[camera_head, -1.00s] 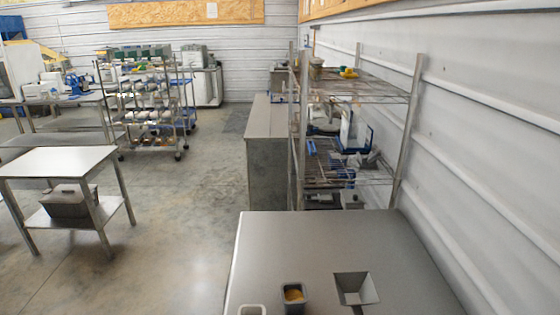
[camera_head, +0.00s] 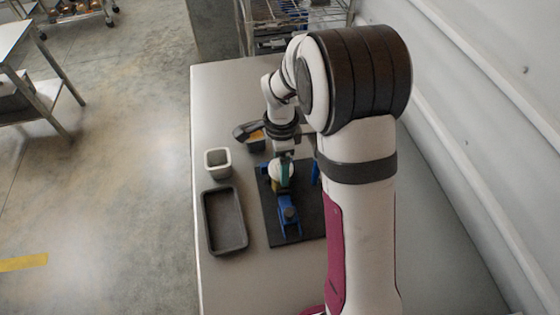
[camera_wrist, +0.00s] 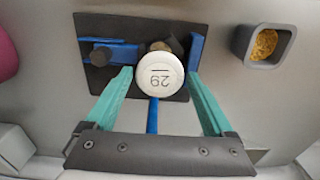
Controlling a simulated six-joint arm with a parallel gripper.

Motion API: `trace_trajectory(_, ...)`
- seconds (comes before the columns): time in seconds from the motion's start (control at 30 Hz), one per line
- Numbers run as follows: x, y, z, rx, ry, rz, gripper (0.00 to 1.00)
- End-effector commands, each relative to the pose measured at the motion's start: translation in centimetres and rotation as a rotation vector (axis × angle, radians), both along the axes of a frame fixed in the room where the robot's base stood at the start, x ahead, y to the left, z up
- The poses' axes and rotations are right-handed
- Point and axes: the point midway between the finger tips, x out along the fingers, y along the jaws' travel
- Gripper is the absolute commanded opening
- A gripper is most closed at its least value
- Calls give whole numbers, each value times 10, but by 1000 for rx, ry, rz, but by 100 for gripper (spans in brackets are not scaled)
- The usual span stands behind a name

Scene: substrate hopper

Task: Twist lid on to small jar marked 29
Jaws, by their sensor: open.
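In the wrist view a round white lid (camera_wrist: 160,73) marked 29 faces me, its number upside down. It sits over the dark board (camera_wrist: 215,28) among blue fixture parts. The jar under it is hidden there. In the head view the white lid (camera_head: 275,168) shows beside a green finger, with a small tan patch below that may be the jar. My gripper (camera_wrist: 160,75) is open, its green fingers on either side of the lid with gaps at both sides. In the head view my gripper (camera_head: 284,168) is partly hidden by its own wrist.
A blue clamp (camera_head: 289,215) stands on the dark board. A grey tray (camera_head: 243,230) and a white-rimmed tub (camera_head: 217,162) lie to the left. A dark container with yellow-orange contents (camera_wrist: 264,44) is at the wrist view's upper right. The table's left front is clear.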

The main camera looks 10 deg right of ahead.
Motion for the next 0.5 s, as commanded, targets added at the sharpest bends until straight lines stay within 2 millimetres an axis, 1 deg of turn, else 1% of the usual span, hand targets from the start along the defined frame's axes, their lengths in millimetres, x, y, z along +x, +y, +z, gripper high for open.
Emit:
trace_trajectory(0.03,-1,0,-10,0,5,1,88)
trace_trajectory(0.1,-1,0,-23,0,4,8,88)
trace_trajectory(0.17,0,0,-20,0,0,215,88)
trace_trajectory(0.2,0,0,-20,0,0,343,88)
trace_trajectory(0.27,0,0,-20,0,0,532,88)
trace_trajectory(0.3,0,0,-20,0,0,658,88)
trace_trajectory(0.37,0,0,-20,0,0,847,88)
trace_trajectory(0.5,0,0,-20,0,0,1285,88)
